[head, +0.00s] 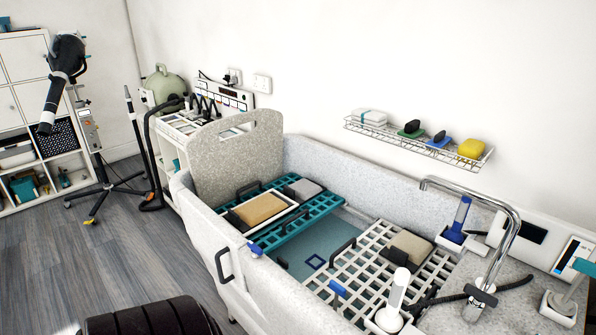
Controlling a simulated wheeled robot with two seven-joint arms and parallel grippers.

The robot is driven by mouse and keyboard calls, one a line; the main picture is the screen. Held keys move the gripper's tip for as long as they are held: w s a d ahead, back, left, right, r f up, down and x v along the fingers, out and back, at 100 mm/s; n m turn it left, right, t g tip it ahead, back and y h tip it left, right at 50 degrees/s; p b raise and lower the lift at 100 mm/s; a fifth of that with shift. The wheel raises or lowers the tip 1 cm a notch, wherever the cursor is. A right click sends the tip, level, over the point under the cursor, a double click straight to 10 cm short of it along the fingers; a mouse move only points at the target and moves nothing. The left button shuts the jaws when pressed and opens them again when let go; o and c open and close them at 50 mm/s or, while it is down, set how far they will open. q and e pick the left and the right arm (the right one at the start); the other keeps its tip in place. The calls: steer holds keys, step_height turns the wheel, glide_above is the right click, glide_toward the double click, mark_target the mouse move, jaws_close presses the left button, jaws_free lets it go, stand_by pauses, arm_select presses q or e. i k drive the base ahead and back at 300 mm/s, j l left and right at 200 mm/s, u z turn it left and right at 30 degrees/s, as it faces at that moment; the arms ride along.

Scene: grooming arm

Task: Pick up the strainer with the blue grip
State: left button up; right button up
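I cannot clearly make out a strainer in the head view. A small blue grip-like piece (338,289) shows at the left edge of the white grid (375,262) in the tub; what it belongs to is too small to tell. An upright blue-handled item (460,217) stands in a white holder on the tub's right ledge. Neither of my grippers is in view.
The grey speckled tub (200,220) has a teal grid (322,207) with a tan block (260,208) on it. A curved tap (512,235) and a white upright-handled item (397,292) stand at the right. A wire shelf (400,135) hangs above. The floor (95,262) at left is open.

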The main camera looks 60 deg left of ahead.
mark_target(339, 291)
steer(key=j+u, duration=0.15)
steer(key=u, duration=1.15)
steer(key=k+j, duration=0.2)
steer(key=k, duration=0.1)
